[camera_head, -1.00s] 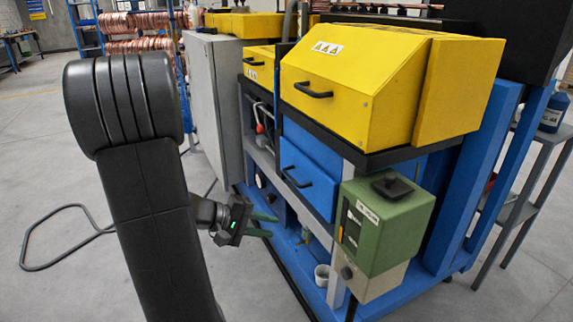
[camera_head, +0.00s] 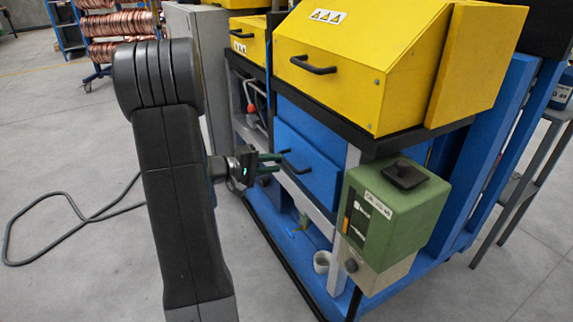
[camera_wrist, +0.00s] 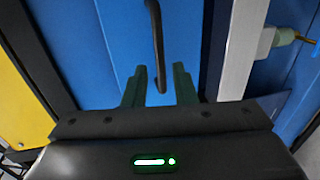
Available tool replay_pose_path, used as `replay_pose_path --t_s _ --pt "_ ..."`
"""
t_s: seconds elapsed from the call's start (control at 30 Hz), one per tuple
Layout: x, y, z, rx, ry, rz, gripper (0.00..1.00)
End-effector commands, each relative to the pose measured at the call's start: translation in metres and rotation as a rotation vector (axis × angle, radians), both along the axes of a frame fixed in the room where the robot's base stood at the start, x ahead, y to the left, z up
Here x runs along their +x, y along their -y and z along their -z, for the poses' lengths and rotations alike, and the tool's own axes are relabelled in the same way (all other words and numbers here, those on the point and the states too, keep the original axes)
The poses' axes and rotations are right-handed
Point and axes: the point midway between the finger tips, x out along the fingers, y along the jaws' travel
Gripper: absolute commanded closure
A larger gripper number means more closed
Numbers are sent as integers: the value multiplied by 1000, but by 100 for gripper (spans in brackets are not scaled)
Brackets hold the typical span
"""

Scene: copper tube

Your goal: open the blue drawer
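The blue drawer (camera_head: 316,164) is in the blue machine, below the yellow hood, and looks shut. Its black handle (camera_head: 294,163) is a bar on the drawer front; in the wrist view the handle (camera_wrist: 156,45) runs up and down the picture. My gripper (camera_head: 280,162) is at the drawer front, close to the handle. In the wrist view its two green fingers (camera_wrist: 160,85) are apart, with the end of the handle between them. Whether a finger touches the handle cannot be told.
A green box (camera_head: 385,212) sticks out at the machine's right front, close to the drawer. The yellow hood (camera_head: 370,65) with its own black handle overhangs above. The grey floor (camera_head: 90,240) at left has a dark hose (camera_head: 45,220).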

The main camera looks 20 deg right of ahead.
Motion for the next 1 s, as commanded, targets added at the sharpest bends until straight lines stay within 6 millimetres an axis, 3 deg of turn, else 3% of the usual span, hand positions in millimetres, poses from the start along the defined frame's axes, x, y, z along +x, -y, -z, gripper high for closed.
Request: replay_pose_path --t_s 0.1,0.3,0.7,0.83,1.0 --pt "0 21 6 1 -1 4 75" --pt "3 42 10 0 -1 2 75" --pt "4 48 10 0 -2 0 75" --pt "4 48 11 1 -2 0 99" --pt "4 48 10 1 -1 0 100"
